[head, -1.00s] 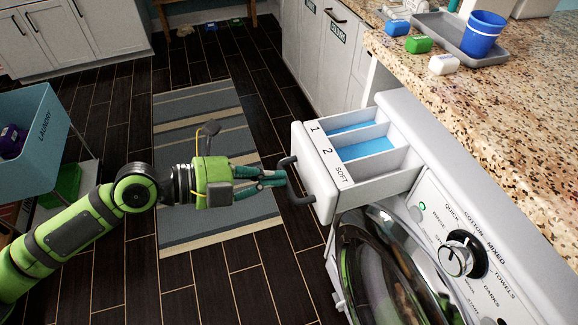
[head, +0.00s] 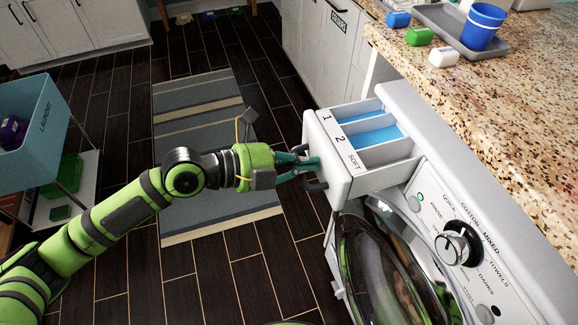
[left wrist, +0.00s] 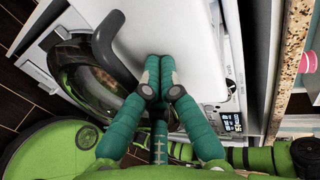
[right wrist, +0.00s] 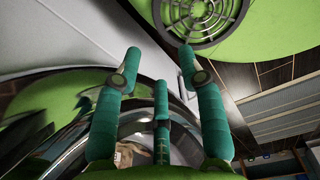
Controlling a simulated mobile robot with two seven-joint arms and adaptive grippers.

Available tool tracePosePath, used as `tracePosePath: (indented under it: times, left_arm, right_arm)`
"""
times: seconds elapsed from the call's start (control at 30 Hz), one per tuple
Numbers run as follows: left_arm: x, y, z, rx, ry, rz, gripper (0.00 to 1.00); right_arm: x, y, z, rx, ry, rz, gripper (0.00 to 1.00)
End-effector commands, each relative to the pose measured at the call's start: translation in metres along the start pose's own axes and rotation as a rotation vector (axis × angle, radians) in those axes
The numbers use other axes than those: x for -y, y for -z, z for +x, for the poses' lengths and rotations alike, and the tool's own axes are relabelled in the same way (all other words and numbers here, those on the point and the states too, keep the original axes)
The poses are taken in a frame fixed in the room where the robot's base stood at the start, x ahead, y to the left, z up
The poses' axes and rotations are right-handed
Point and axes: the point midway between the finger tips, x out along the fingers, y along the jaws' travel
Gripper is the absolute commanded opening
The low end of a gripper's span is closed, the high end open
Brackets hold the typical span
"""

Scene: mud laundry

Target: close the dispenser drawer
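The white dispenser drawer (head: 335,160) stands part-way out of the washing machine (head: 425,235). Its blue-lined compartments (head: 375,136) show from above, with 1, 2 and SOFT on the front edge. A dark curved handle (head: 314,184) is on its front; it also shows in the left wrist view (left wrist: 104,45). My left gripper (head: 317,164) is at the drawer front beside the handle, fingertips together with nothing between them. In the left wrist view the tips (left wrist: 160,60) lie against or very near the white front panel. My right gripper (right wrist: 160,58) is open and empty, near the round glass door (head: 385,255).
The speckled counter (head: 520,95) above the machine holds a tray with a blue cup (head: 484,25) and several small coloured blocks. A blue laundry bin (head: 30,130) is at left. A striped rug (head: 205,150) lies on the dark floor.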

Motion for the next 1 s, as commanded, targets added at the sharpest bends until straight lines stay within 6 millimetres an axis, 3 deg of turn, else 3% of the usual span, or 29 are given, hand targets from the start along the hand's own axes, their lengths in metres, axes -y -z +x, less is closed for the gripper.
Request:
tracePosePath:
  times: [0.3, 0.5, 0.7, 1.0]
  left_arm:
    - [0.023, 0.001, 0.082, -0.004, 0.005, 0.004, 0.0]
    - [0.036, 0.001, 0.12, -0.002, 0.003, 0.002, 0.0]
    - [0.043, 0.0, 0.14, 0.0, 0.001, 0.001, 0.0]
    - [0.046, 0.001, 0.144, -0.001, 0.002, 0.0, 0.0]
  right_arm:
    - [0.001, -0.002, 0.029, -0.001, 0.001, 0.0, 0.4]
    - [0.002, -0.003, 0.044, -0.001, 0.001, -0.001, 0.4]
    - [0.002, -0.004, 0.051, -0.001, 0.001, -0.001, 0.4]
    - [0.002, -0.004, 0.051, -0.001, 0.002, -0.001, 0.4]
